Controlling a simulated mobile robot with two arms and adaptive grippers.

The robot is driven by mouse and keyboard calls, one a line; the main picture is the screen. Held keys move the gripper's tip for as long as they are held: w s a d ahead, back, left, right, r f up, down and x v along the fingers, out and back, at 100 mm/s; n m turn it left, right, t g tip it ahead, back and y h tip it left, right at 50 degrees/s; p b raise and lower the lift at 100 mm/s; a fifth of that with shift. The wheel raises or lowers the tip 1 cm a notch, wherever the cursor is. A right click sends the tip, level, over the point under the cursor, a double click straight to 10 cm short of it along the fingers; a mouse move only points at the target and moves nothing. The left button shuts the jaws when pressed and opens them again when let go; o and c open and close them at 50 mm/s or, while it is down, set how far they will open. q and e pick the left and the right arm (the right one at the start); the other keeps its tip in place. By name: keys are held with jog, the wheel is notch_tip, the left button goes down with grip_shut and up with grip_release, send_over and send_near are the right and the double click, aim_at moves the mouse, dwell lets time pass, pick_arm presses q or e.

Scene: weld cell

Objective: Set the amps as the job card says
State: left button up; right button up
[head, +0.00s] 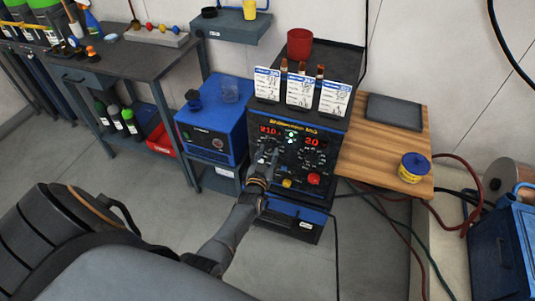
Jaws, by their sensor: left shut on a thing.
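The welder (285,190) is a dark machine with a black front panel. Its left display (269,131) shows red digits that look like 210 or 21.0, and its right display (313,141) looks like 20. My left gripper (267,158) is at the panel below the left display, shut on the left knob, which it mostly hides. A right knob (310,156) is free. Three white cards, the left card (267,83), middle card (301,91) and right card (335,97), stand clipped along the welder's top; their small print is unreadable. My right gripper is out of view.
A red button (313,179) and a yellow one (287,183) sit low on the panel. A red cup (299,44) stands on top behind the cards. A blue unit (210,125) is at left, a wooden board (385,150) with a blue-lidded tin (413,168) at right.

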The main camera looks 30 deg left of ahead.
pick_arm(q)
jog(key=shift+f+m, duration=0.1)
jog(key=shift+m, duration=0.6)
jog(key=o, duration=1.2)
jog(key=shift+c, duration=0.2)
jog(key=f+v, duration=0.1)
jog(key=v, duration=1.1)
jog(key=shift+d+r, duration=0.2)
jog(key=shift+r, duration=0.2)
jog(key=shift+f, duration=0.1)
